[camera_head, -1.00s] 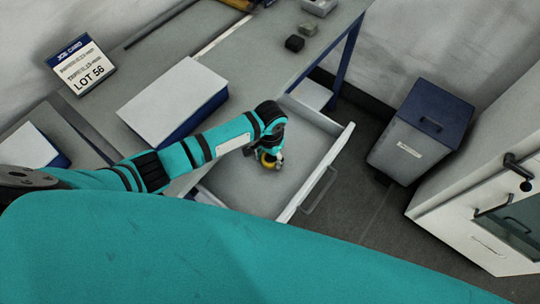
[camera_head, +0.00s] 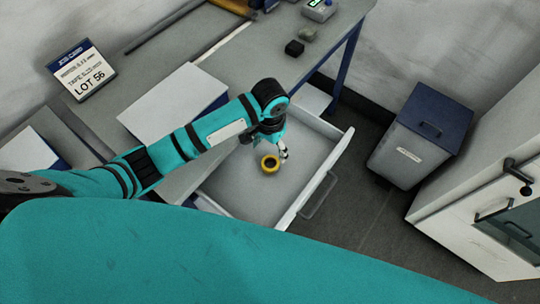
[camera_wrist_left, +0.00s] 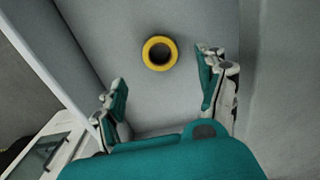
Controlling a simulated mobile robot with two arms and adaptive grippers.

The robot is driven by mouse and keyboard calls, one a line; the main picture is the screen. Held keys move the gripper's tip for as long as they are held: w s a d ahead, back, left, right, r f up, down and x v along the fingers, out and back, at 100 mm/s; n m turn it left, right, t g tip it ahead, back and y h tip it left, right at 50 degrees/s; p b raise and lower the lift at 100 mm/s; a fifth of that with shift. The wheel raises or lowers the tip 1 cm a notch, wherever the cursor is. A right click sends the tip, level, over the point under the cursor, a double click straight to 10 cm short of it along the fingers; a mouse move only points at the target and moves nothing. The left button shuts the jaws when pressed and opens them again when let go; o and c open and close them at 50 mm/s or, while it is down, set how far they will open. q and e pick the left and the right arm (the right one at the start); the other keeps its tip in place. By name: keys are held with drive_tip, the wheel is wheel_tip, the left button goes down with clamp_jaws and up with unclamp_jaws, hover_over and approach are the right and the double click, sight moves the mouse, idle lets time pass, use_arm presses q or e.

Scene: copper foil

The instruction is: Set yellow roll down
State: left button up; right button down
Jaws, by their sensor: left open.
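The yellow roll (camera_head: 270,163) is a ring with a dark hole. It lies flat on the floor of the open drawer (camera_head: 237,193). In the left wrist view the roll (camera_wrist_left: 160,41) shows whole, with drawer floor around it. My left gripper (camera_head: 279,151) is above the drawer, beside the roll in the head view. In the left wrist view my left gripper (camera_wrist_left: 165,85) has its fingers spread wide with nothing between them, and the roll is apart from both fingertips. My right gripper is not in view.
The drawer's front wall (camera_head: 318,178) has a handle on its outer side. A lidded bin (camera_head: 415,135) and a white cabinet (camera_head: 490,225) stand right. The drawer floor around the roll is clear.

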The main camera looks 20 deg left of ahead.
use_arm(q)
drive_tip(key=shift+r, duration=1.65)
